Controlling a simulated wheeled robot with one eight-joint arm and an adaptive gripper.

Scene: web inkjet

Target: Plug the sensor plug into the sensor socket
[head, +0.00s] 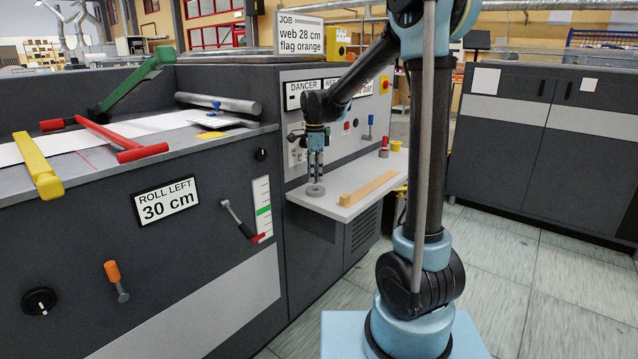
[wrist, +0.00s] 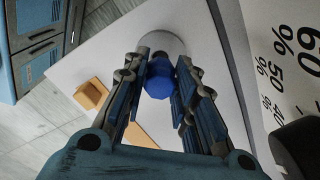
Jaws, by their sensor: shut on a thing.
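My gripper (head: 316,178) points down over the white shelf (head: 340,210) in front of the panel. In the wrist view, my gripper (wrist: 161,85) is shut on a blue faceted knob (wrist: 159,76). A round grey disc (wrist: 165,43) lies just beyond the knob; in the head view the grey disc (head: 315,190) is under the fingertips, at or close above the shelf. I cannot tell whether this piece is the sensor plug. The sensor socket cannot be made out for certain; small fittings (head: 297,155) show on the panel left of my gripper, partly hidden.
A wooden block (head: 367,188) lies on the shelf right of my gripper. A red-topped piece (head: 384,148) stands farther back. A blue-handled part (head: 371,122) is on the panel. The dark machine with a lever (head: 238,218) stands at left. Open floor (head: 560,275) is at right.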

